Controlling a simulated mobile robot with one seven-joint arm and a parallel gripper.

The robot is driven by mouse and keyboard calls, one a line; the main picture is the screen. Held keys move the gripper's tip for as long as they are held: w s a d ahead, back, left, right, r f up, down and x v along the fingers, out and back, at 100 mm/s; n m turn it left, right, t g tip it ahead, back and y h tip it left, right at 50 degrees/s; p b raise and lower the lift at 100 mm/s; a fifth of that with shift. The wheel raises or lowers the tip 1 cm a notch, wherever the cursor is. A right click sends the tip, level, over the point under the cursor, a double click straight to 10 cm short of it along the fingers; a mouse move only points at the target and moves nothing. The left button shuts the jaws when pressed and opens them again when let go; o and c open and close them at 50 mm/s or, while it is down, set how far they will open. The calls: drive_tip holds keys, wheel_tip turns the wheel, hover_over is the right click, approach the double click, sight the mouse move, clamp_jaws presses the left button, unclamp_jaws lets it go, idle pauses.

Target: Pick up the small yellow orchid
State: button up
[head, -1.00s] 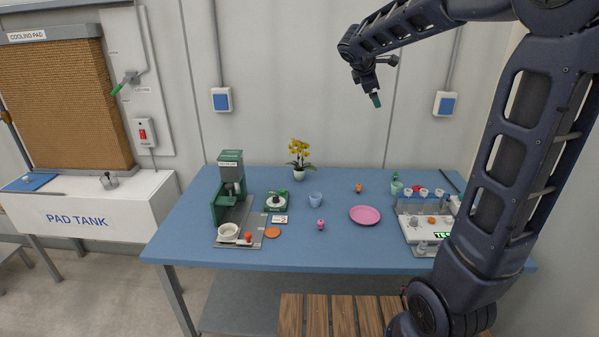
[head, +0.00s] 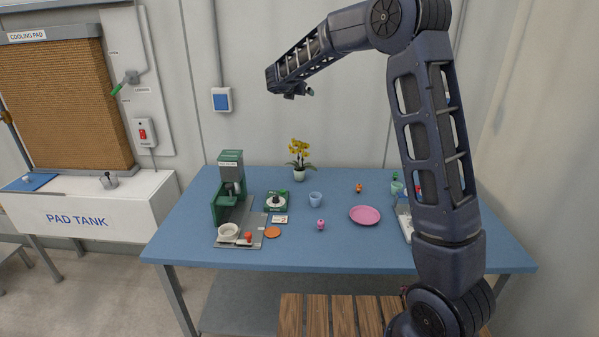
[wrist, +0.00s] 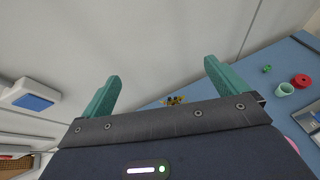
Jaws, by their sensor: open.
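The small yellow orchid (head: 299,152) stands upright in a pale pot near the back edge of the blue table. My gripper (head: 309,92) is in the air above the orchid in the head view, apart from it and small there. In the wrist view my gripper (wrist: 160,70) has its two green fingers wide apart with nothing between them. The yellow flowers (wrist: 173,100) show low between the fingers, just past the dark gripper body, which hides the pot.
On the table (head: 330,252) a green machine (head: 229,190) stands left of the orchid. A blue cup (head: 315,199), a pink plate (head: 365,215) and small coloured items stand in front and right. My arm partly hides a grey device (head: 404,218). A wall box (head: 221,99) is behind.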

wheel_tip(320, 180, down, 2)
drive_tip(key=a+n, duration=0.1)
drive_tip(key=a, duration=0.1)
approach(299, 166)
drive_tip(key=w, duration=0.2)
drive_tip(key=x, duration=0.5)
drive_tip(key=shift+w+d+f, duration=0.15)
drive_tip(key=shift+w+f, duration=0.05)
drive_tip(key=shift+f, duration=0.05)
drive_tip(key=x, duration=0.5)
drive_tip(key=shift+s+f, duration=0.2)
drive_tip(key=shift+f, duration=0.05)
drive_tip(key=c, duration=1.3)
